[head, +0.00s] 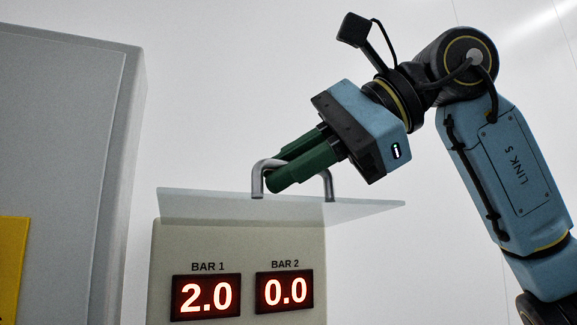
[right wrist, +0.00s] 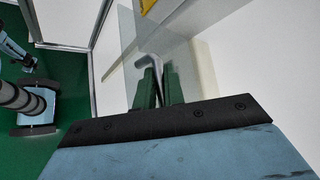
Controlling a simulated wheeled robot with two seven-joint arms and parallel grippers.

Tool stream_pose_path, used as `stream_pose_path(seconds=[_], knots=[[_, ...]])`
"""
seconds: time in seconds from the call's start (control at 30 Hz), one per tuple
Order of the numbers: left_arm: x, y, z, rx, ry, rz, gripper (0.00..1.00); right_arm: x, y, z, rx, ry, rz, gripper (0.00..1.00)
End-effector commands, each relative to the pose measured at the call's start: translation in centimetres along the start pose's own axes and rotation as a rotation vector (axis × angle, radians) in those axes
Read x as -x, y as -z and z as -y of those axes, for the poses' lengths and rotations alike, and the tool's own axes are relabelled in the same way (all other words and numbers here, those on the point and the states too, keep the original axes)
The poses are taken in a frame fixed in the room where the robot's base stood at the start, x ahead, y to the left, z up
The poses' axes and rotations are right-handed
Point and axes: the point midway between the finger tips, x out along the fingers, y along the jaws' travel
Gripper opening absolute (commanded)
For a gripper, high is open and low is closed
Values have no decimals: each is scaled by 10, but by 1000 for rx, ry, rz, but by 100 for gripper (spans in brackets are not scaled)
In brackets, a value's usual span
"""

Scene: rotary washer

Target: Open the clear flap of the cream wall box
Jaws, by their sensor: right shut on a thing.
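The cream wall box (head: 235,248) stands at the lower middle of the head view, with displays reading BAR 1 2.0 and BAR 2 0.0. Its clear flap (head: 215,206) is swung up and juts out nearly level above the displays. A grey metal bar handle (head: 257,180) stands on the flap; it also shows in the right wrist view (right wrist: 148,60). My right gripper (head: 275,172) reaches in from the upper right, its green fingers shut on the handle. The fingers hide part of the handle. My left gripper is not in view.
A large grey cabinet (head: 60,130) with a yellow panel (head: 14,265) stands at the left of the head view, apart from the flap. The wall behind is plain and light. The right wrist view shows green floor (right wrist: 75,115) below.

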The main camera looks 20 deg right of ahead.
Motion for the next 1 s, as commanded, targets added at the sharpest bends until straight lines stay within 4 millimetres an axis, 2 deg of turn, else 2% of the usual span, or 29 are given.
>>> stream_pose_path(seconds=[0.17, 0.2, 0.37, 0.63, 0.73, 0.87, 1.0], knots=[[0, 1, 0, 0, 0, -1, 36, 0, 1, 0, -3, 1, 0, 0], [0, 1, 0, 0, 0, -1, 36, 0, 1, 0, -3, 1, 0, 13], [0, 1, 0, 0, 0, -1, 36, 0, 1, 0, -2, 1, 0, 32], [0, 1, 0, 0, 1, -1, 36, 0, 0, 0, 0, 2, 0, 32], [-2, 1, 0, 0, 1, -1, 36, 7, 0, 0, 0, 4, 0, 32], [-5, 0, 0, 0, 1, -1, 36, 27, 0, 0, -1, 6, 1, 32], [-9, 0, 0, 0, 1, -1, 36, 59, 0, 0, -1, 7, 0, 32]])
